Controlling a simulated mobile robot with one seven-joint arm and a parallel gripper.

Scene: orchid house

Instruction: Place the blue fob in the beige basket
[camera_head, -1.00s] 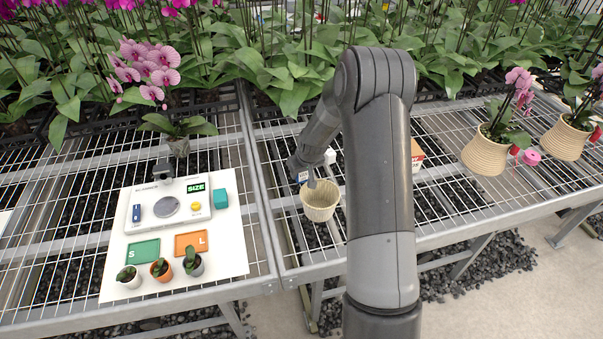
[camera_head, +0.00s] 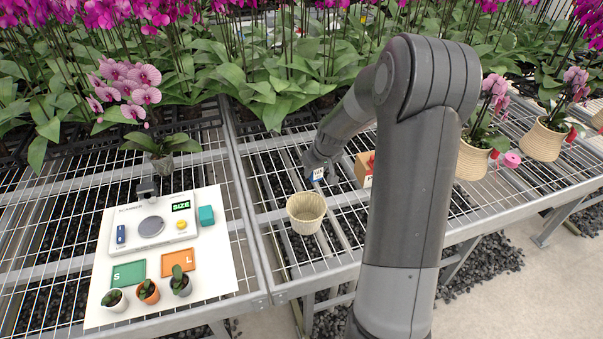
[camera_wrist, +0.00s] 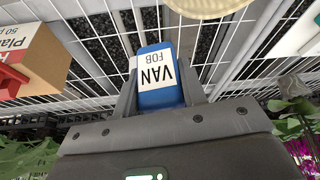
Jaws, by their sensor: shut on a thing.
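The blue fob (camera_wrist: 160,92) with a white label reading "VAN FOB" sits between the fingers of my gripper (camera_wrist: 160,85) in the wrist view. My gripper is shut on it. In the head view my gripper (camera_head: 318,177) is behind and slightly right of the beige basket, with the fob's blue and white showing small at its end. The beige basket (camera_head: 306,225) stands upright on the wire bench, and its visible inside looks empty. Part of its pale rim shows at the top of the wrist view (camera_wrist: 205,7). The fob is outside the basket.
A cardboard box (camera_head: 363,170) stands right of my gripper, partly hidden by my arm. Orchids in woven pots (camera_head: 541,140) stand far right. On the left, a white board (camera_head: 215,262) holds a scale, colored trays and small pots. Bench mesh around the basket is clear.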

